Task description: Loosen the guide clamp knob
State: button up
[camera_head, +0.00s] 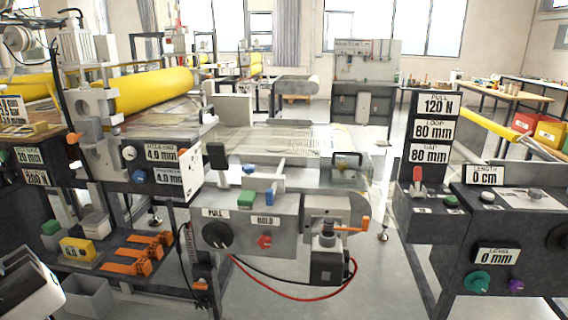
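No label in view names the guide clamp knob, so I cannot tell for sure which knob it is. The middle machine's front panel has a black round knob (217,235) under a PULL label and a small red knob (264,241) under a HOLD label. An orange handle (365,223) sticks out at the right end of this machine. A white knob (129,153) and a blue knob (140,174) sit on the left panel beside 4.0 mm displays.
A right console (430,220) carries a red lever, a green knob (477,281) and a purple knob (516,286). A red and black cable loop hangs below the middle machine. Orange parts (140,255) lie on a lower left shelf. Grey floor (385,285) is clear between the machines.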

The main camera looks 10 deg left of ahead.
aim_at(248, 168)
jog(key=i+j, duration=0.15)
jog(key=j, duration=0.25)
jog(key=i+j, duration=0.1)
jog(key=j, duration=0.3)
jog(key=i+j, duration=0.15)
jog(key=j, duration=0.25)
jog(key=i, duration=0.5)
